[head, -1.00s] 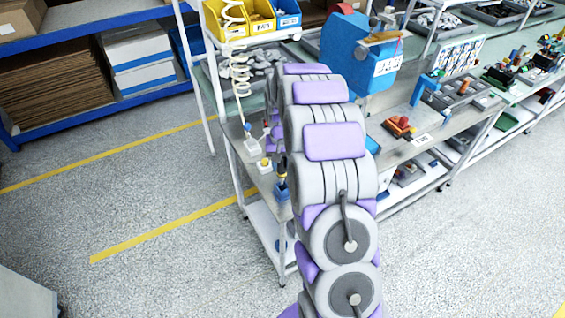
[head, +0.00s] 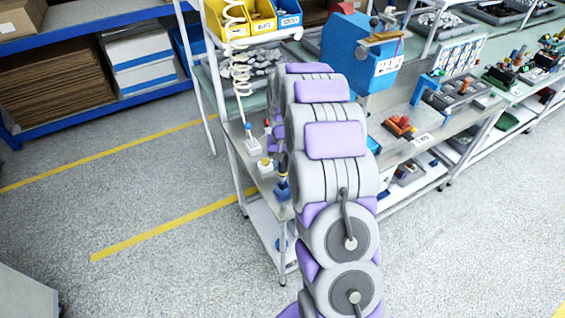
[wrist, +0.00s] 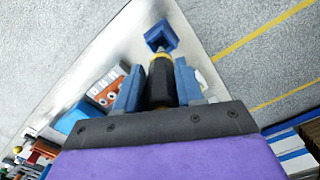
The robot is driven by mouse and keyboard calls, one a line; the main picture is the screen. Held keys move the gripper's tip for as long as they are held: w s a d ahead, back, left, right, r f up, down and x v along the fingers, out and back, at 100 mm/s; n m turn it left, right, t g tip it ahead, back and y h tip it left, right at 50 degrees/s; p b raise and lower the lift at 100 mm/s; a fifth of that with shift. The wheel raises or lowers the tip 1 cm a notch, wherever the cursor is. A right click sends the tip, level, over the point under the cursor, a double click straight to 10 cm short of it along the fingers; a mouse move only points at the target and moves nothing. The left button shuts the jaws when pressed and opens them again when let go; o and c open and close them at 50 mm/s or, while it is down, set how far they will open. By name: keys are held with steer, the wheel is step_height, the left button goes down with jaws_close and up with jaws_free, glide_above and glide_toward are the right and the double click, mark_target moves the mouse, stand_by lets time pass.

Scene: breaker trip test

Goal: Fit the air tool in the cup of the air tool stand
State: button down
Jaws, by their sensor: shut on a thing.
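The air tool (wrist: 160,82), a dark cylinder with a yellow band, stands between the two blue fingers of my gripper (wrist: 160,70) in the wrist view. The gripper is shut on it. The blue square cup of the air tool stand (wrist: 162,35) shows just beyond the tool's banded end, which overlaps the cup's near edge. I cannot tell whether the tip is inside. In the head view the dark tool (head: 283,163) is above the blue cup (head: 282,190) at the bench's left end. My arm hides most of the gripper there.
A white block with a yellow top (head: 265,165) and a small white stand (head: 253,145) sit beside the cup. A coiled hose (head: 239,70) hangs above them. A blue machine (head: 358,55) and orange parts (head: 399,128) are on the bench to the right. The floor left of the bench is clear.

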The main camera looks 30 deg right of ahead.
mark_target(283, 177)
steer(key=shift+f, duration=2.95)
stand_by(0.4)
steer(key=c, duration=0.6)
jaws_free()
steer(key=r, duration=1.1)
steer(key=r+p, duration=0.1)
steer(key=r, duration=0.5)
steer(key=shift+w+d, duration=0.1)
steer(key=shift+w, duration=0.2)
steer(key=shift+r, duration=0.1)
